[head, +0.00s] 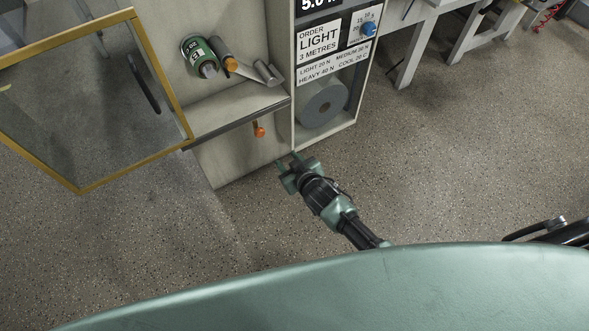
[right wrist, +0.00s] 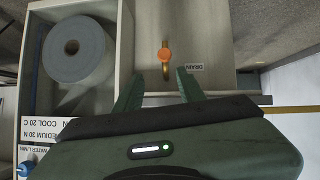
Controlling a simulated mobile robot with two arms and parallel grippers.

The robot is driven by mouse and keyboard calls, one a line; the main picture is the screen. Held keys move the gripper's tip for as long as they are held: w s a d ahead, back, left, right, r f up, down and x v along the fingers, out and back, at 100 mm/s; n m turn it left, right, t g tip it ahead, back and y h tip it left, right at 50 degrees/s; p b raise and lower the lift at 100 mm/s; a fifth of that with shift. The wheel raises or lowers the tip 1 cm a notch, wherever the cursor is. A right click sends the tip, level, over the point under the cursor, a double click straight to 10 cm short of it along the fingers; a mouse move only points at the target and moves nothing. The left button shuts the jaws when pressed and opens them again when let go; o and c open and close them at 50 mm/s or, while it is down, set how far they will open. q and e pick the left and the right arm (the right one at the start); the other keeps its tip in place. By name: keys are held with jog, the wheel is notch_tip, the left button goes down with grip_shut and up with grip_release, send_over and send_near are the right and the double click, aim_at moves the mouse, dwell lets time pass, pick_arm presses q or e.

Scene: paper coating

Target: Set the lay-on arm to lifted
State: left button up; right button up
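My right gripper (head: 289,161) is open and empty, in front of the machine's lower right part. In the right wrist view its two fingers (right wrist: 158,88) are spread, below an orange handle on a brass pipe. My left gripper is not in view.
The orange handle (right wrist: 165,55) is beside a DRAIN label (right wrist: 194,67); it also shows low on the machine front (head: 259,130). A grey paper roll (head: 323,101) sits in the right bay. A yellow-framed clear door (head: 187,110) stands open at left. Floor in front is clear.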

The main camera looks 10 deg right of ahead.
jog(key=shift+s+d+f+g+p, duration=0.2)
jog(key=shift+s+d+f, duration=0.1)
jog(key=shift+s+f, duration=0.35)
jog(key=shift+s+d+f+g+p, duration=0.1)
jog(key=shift+s+d+f+g, duration=0.15)
jog(key=shift+s+f, duration=0.35)
